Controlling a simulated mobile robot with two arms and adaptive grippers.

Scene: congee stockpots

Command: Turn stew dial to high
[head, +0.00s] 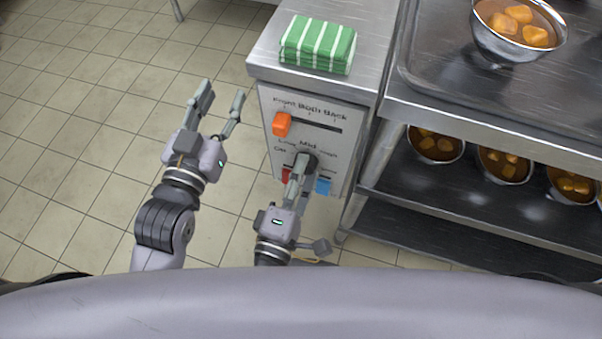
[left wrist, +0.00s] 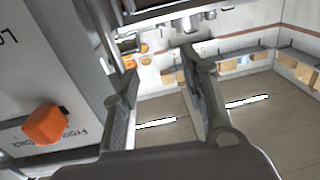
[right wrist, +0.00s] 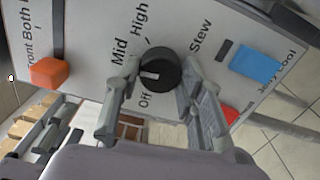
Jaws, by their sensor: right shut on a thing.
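The stew dial (right wrist: 160,70) is a round black knob on a grey-white control panel (head: 270,155). In the right wrist view its white mark points left, between the "Off" and "Mid" lettering; "High" is printed further up. My right gripper (head: 302,168) is shut on the dial, a finger on either side; the fingers also show in the right wrist view (right wrist: 157,88). They hide part of the dial's edge and some lettering. In the head view the gripper and arm cover much of the dial. My left gripper (head: 222,108) is open and empty, left of the panel.
An orange slider knob (head: 281,124) sits above the dial; a red switch (head: 287,175) and a blue switch (head: 323,186) sit below. A green striped cloth (head: 318,45) lies on the counter. A shelf (head: 470,210) with several bowls stands at right. Floor at left is clear.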

